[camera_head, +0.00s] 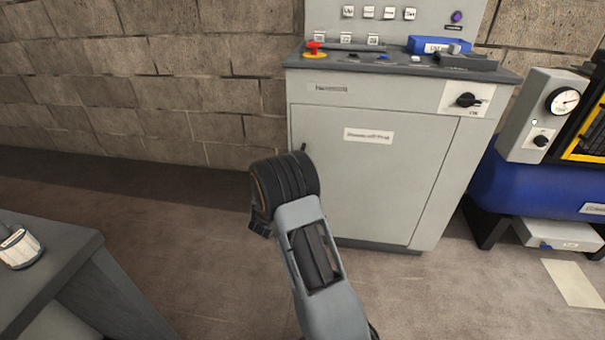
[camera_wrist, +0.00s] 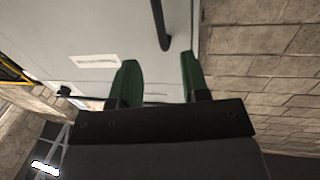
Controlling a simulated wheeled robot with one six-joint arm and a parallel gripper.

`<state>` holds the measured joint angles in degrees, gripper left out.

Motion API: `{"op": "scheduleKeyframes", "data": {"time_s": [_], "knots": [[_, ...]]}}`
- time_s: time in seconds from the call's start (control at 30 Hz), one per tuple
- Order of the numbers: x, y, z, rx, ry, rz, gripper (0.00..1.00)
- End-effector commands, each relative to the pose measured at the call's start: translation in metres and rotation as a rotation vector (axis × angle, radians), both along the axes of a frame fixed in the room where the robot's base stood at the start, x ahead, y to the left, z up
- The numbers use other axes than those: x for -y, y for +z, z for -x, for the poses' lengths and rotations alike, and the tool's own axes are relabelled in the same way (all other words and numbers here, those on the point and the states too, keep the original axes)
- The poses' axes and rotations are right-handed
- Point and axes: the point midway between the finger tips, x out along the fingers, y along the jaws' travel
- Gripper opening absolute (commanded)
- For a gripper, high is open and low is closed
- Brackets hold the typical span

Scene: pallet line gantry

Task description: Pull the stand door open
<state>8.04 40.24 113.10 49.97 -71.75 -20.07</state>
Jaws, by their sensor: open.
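The stand is a grey cabinet with a flat door (camera_head: 375,195) that bears a white label; the door is closed flush with the front. A dark bar handle (camera_wrist: 159,22) shows in the wrist view near the door's edge. In the head view only a small dark tip of the handle (camera_head: 304,147) shows above my arm, which hides the rest. My gripper (camera_wrist: 159,60) has two green fingers, apart and empty. The handle's hooked end lies just beyond the fingertips, between them in the picture; I see no contact.
A blue tank (camera_head: 510,190) stands at the right. A dark table (camera_head: 60,260) is at the lower left. The floor left of the stand is clear.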

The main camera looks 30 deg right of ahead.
Motion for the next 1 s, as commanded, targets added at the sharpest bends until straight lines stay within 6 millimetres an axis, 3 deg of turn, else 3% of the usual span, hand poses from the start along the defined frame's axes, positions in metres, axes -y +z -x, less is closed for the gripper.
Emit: {"op": "scheduleKeyframes", "data": {"time_s": [0.6, 1.0], "knots": [[0.088, -0.004, -0.059, 0.004, -0.009, 0.007, 0.42], [0.109, -0.002, -0.075, 0.001, -0.006, 0.007, 0.42]]}}
